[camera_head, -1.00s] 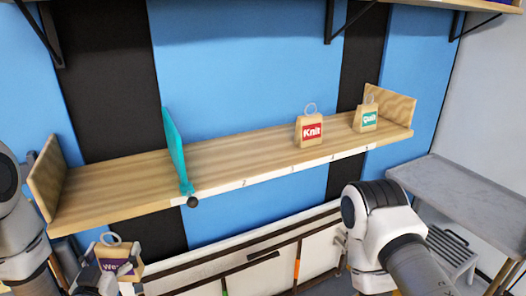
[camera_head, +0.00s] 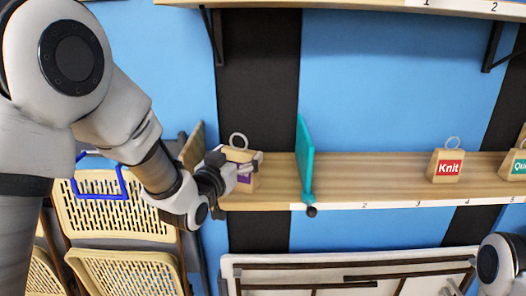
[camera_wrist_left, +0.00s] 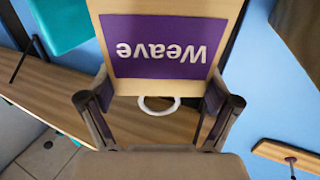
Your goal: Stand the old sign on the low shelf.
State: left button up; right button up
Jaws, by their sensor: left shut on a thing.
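A small wooden sign (camera_head: 239,154) with a metal ring on top and a purple label is held in my left gripper (camera_head: 246,168). The left wrist view shows its label reading "Weave", upside down in the picture (camera_wrist_left: 165,45). My left gripper's fingers (camera_wrist_left: 158,104) are shut on its two sides near the ring. In the head view the sign is upright at the left part of the low shelf (camera_head: 390,170), between the end board and a teal divider (camera_head: 305,160). I cannot tell whether its base touches the shelf. My right gripper is out of view.
A "Knit" sign (camera_head: 446,165) and a teal-labelled sign (camera_head: 517,168) stand farther right on the shelf. The shelf is clear between the divider and "Knit". An upper shelf (camera_head: 350,3) is above. Folded chairs (camera_head: 115,215) are at lower left.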

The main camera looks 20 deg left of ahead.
pick_arm(q)
jog(key=w+f+p, duration=0.1)
jog(key=w, duration=0.1)
jog(key=w+d+f+p, duration=0.1)
jog(key=w, duration=0.2)
jog(key=w+d+f+p, duration=0.1)
jog(key=w+p, duration=0.1)
jog(key=shift+w+f, duration=0.15)
jog(key=shift+f, duration=0.45)
jog(key=shift+w+f+b, duration=0.1)
jog(key=shift+f+b, duration=0.1)
jog(key=shift+b, duration=0.15)
jog(key=o, duration=1)
jog(key=shift+r, duration=0.1)
